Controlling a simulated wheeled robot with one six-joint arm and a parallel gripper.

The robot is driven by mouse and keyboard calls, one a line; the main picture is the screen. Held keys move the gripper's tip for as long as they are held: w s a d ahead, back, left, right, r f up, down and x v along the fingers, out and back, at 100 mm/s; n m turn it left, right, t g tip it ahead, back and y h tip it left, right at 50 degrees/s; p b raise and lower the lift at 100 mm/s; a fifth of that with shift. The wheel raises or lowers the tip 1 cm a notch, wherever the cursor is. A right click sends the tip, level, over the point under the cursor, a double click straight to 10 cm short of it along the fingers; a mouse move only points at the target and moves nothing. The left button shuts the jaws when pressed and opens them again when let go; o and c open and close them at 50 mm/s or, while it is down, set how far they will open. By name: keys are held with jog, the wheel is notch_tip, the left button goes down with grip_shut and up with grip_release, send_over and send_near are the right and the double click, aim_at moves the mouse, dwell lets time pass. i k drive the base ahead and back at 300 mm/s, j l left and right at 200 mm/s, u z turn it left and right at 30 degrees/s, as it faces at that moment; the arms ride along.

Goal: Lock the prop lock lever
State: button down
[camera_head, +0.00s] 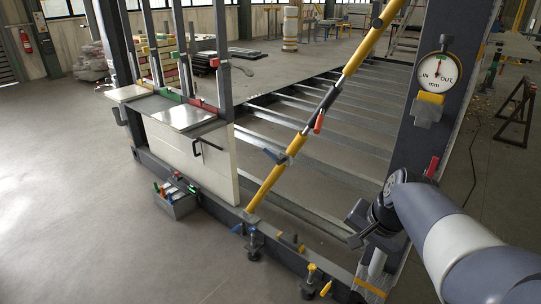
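A yellow diagonal prop (354,64) runs from the bottom rail up to the top of the frame. A dark collar sits at its middle, with an orange-red lever (319,122) hanging along its lower right side. Further down, a blue-grey lever (273,156) sticks out to the left near a yellow collar (296,144). I cannot tell for sure which one is the lock lever. My gripper (352,226) is at the lower right, near the foot of the right post, apart from the prop and both levers. Its dark fingers look spread, with nothing seen between them.
A dark right post (422,150) carries a dial gauge (438,72) and a red-handled part (432,167). White panels (190,155) and a tool box (176,198) stand left. Clamps (254,240) line the bottom rail. The space between prop and my gripper looks clear.

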aim_at(279, 161)
jog(key=i+j, duration=0.4)
jog(key=i, duration=0.25)
jog(key=i+j+z, duration=0.1)
jog(key=i+j, duration=0.3)
jog(key=i, duration=0.2)
jog(key=i+j, duration=0.45)
jog(key=i, duration=0.2)
